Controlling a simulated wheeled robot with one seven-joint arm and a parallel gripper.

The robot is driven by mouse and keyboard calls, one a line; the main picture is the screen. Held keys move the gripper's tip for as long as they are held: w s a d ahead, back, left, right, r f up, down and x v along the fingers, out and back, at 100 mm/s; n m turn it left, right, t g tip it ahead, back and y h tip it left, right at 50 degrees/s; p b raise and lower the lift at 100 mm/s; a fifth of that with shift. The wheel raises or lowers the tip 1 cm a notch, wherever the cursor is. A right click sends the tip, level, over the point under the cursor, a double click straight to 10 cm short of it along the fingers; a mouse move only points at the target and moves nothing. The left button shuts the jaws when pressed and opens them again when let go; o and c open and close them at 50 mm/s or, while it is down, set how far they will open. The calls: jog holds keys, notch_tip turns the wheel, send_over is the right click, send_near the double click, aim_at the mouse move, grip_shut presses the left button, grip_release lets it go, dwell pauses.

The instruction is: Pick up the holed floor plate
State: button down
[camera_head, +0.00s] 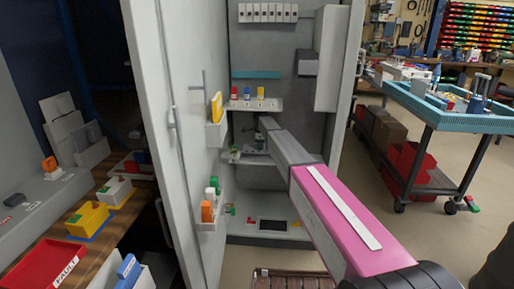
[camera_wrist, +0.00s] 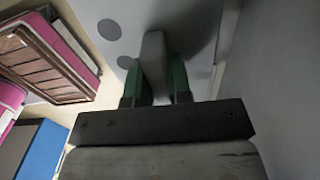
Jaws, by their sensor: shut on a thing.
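In the wrist view, a pale flat panel with two darker round spots, which look like the holes of the holed floor plate (camera_wrist: 98,12), lies beyond my fingers. My gripper (camera_wrist: 155,82) has green fingers closed on both sides of a grey upright piece that looks like the plate's grip. Whether this piece joins the panel is not clear. In the head view, my arm reaches into the grey cabinet (camera_head: 190,70), and my gripper is small and dark by the middle shelf. The plate cannot be made out clearly there.
The cabinet's upper shelf (camera_head: 272,104) holds small coloured items. Its floor has a dark rectangle (camera_head: 273,226) and small coloured pieces. The open door (camera_head: 168,120) carries bins at left. A blue-topped cart (camera_head: 437,112) stands right. Grey wall is close on the wrist view's right.

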jog(key=s+d, duration=0.9)
jog(key=s, duration=0.3)
jog(key=shift+s+d, duration=0.2)
jog(key=shift+f, duration=0.15)
